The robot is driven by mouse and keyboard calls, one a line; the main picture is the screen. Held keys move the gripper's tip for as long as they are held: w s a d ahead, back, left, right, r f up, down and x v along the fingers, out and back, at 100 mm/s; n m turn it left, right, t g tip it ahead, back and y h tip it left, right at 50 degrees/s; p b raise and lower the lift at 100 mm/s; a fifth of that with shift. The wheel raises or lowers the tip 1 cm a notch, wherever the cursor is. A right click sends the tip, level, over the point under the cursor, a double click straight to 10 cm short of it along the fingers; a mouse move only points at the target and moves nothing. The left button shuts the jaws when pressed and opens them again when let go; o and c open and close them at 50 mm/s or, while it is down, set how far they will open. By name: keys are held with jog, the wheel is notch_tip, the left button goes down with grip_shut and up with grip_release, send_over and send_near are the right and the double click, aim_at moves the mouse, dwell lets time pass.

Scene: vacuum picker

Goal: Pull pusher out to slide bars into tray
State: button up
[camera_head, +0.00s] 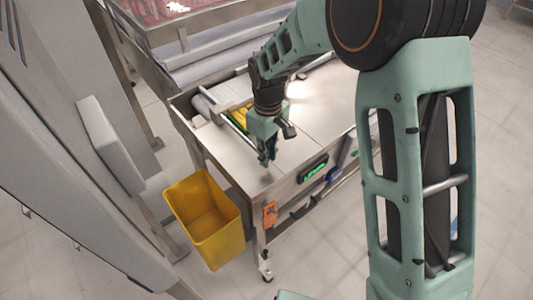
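My gripper (267,158) hangs low over the near-left part of the steel table top (315,115), pointing down. Its fingers are small and dark here, and I cannot tell whether they are open or shut. Yellow bars (240,117) lie at the table's left side, behind my gripper and partly hidden by it. A grey bar-like part (203,106) with a metal rail (222,108) is beside them; I cannot tell for sure whether it is the pusher. I cannot make out the tray.
A yellow bin (206,218) stands on the floor left of the table. A large grey machine (60,150) fills the left. The table's middle is clear.

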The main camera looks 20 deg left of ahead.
jog(key=o, duration=0.3)
jog(key=shift+r, duration=0.1)
notch_tip(320, 180, up, 12)
jog(key=shift+f, duration=0.1)
dwell(0.3)
dwell(0.3)
